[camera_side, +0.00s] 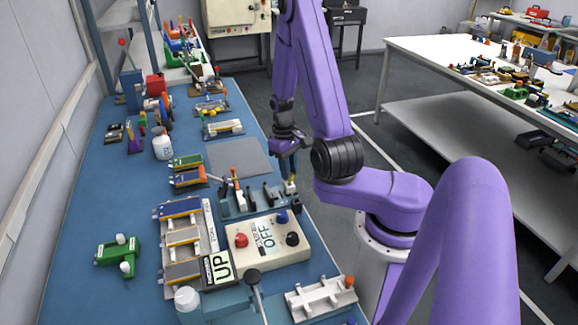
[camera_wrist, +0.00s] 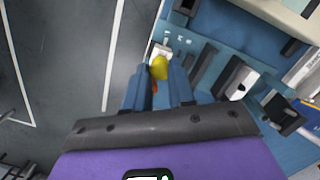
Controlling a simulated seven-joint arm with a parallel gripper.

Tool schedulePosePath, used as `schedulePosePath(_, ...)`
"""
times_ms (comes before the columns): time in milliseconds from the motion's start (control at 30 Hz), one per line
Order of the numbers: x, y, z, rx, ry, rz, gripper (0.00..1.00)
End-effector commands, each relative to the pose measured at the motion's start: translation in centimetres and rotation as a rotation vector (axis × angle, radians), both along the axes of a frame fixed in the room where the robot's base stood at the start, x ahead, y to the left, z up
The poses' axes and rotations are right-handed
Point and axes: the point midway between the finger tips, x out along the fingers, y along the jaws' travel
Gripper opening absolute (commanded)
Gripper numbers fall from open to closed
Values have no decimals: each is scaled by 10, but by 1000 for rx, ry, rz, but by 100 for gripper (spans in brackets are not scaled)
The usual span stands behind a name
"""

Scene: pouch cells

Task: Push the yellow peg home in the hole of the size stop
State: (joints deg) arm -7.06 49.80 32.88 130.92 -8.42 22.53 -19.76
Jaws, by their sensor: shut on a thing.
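The yellow peg (camera_wrist: 158,66) is between the two fingertips of my gripper (camera_wrist: 161,76) in the wrist view. My gripper is shut on it. In the side view my gripper (camera_side: 289,168) points down over the right end of the blue fixture, with a little yellow of the peg (camera_side: 291,179) showing below the fingers. A small pale block (camera_side: 290,188), which looks like the size stop, is right under the peg. It also shows just beyond the peg in the wrist view (camera_wrist: 153,49). The hole is hidden, so I cannot tell how deep the peg sits.
The blue fixture (camera_side: 232,208) carries dark upright blocks and an orange-topped lever (camera_side: 234,176). A control box (camera_side: 266,240) with red, black and blue knobs stands in front. A grey mat (camera_side: 238,157) lies behind. The bench edge is close on the right.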

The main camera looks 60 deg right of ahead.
Motion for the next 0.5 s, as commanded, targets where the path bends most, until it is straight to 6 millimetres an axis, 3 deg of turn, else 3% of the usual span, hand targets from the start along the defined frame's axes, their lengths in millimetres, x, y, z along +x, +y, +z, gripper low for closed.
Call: schedulePosePath(500, 0, 0, -11, 0, 1, 1, 0)
